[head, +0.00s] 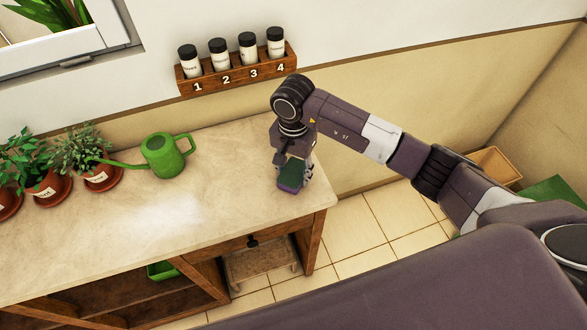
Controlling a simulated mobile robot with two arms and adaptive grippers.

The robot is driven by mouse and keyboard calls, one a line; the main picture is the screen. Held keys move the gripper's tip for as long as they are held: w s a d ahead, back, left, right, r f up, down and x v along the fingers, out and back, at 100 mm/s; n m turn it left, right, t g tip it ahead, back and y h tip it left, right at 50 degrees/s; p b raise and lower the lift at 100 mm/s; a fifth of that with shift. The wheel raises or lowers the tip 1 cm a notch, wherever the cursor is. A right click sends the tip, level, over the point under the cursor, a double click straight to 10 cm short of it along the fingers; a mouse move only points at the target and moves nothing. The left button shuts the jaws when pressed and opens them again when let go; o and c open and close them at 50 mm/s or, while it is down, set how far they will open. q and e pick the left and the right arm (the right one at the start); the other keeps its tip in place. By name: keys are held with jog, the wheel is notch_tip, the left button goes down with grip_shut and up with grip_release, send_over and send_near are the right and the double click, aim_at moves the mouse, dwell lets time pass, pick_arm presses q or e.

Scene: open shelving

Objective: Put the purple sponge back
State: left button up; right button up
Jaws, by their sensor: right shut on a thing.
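The purple sponge (289,186) has a dark green top face and a purple edge. It is at the right end of the countertop (215,215). My right gripper (296,168) points down over it and is shut on it. Most of the fingers are hidden by the sponge and the wrist. I cannot tell whether the sponge touches the countertop or is just above it. My left gripper does not show.
A green watering can (164,155) and several potted plants (97,172) stand at the left. A wooden wall rack (238,72) holds several numbered jars. Below the counter are a shelf (110,308), a green container (162,270) and a stool (260,263). The middle countertop is clear.

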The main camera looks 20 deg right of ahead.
aim_at(293, 172)
jog(key=shift+f, duration=0.1)
jog(key=o, duration=1)
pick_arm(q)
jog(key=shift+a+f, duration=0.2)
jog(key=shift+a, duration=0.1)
pick_arm(e)
jog(key=shift+r, duration=0.2)
jog(key=shift+w+r, duration=0.1)
jog(key=shift+r, duration=0.1)
pick_arm(q)
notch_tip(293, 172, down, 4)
jog(key=b, duration=0.4)
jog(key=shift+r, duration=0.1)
pick_arm(e)
notch_tip(293, 172, up, 12)
jog(key=shift+f, duration=0.25)
